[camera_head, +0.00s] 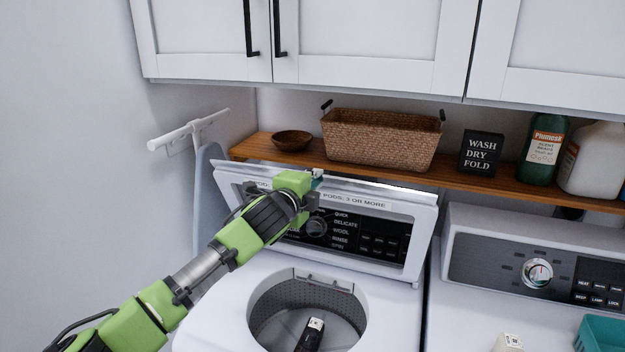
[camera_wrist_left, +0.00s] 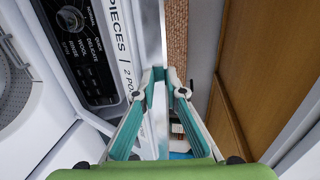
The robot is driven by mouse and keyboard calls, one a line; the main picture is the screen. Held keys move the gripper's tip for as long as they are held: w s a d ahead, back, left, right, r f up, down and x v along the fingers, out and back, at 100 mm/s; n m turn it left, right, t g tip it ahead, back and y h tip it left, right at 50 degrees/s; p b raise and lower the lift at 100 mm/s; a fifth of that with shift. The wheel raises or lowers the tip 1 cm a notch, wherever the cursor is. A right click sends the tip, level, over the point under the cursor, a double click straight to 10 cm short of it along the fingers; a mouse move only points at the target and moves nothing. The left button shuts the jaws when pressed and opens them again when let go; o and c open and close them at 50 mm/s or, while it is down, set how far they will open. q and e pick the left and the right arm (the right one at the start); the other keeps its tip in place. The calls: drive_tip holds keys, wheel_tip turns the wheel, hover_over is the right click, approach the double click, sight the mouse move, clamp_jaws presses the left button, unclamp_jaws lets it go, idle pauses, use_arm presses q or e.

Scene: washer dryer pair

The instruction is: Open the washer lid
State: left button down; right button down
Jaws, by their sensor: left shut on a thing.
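The washer lid (camera_head: 420,238) is raised and leans back steeply at the rear of the washer (camera_head: 225,305). The washer's dark control panel (camera_head: 365,240) shows within the lid's frame. The drum opening (camera_head: 300,300) is uncovered. My left gripper (camera_head: 318,178) is at the lid's upper edge; its body hides part of that edge. In the left wrist view, the teal fingers of my left gripper (camera_wrist_left: 162,82) are shut on the lid edge (camera_wrist_left: 153,30), one on each side.
A wooden shelf (camera_head: 470,181) runs just behind the lid, carrying a wicker basket (camera_head: 380,140), a wooden bowl (camera_head: 291,140), a sign (camera_head: 481,154) and bottles. White cabinets (camera_head: 370,40) hang above. The dryer (camera_head: 470,300) stands at right with a teal bin (camera_head: 600,333).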

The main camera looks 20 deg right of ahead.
use_arm(q)
drive_tip(key=c, duration=2.2)
unclamp_jaws()
drive_tip(key=shift+f, duration=0.2)
drive_tip(key=shift+o, duration=0.2)
drive_tip(key=v, duration=1.1)
drive_tip(key=shift+s+a, duration=0.2)
drive_tip(key=shift+s, duration=0.1)
drive_tip(key=shift+r, duration=0.1)
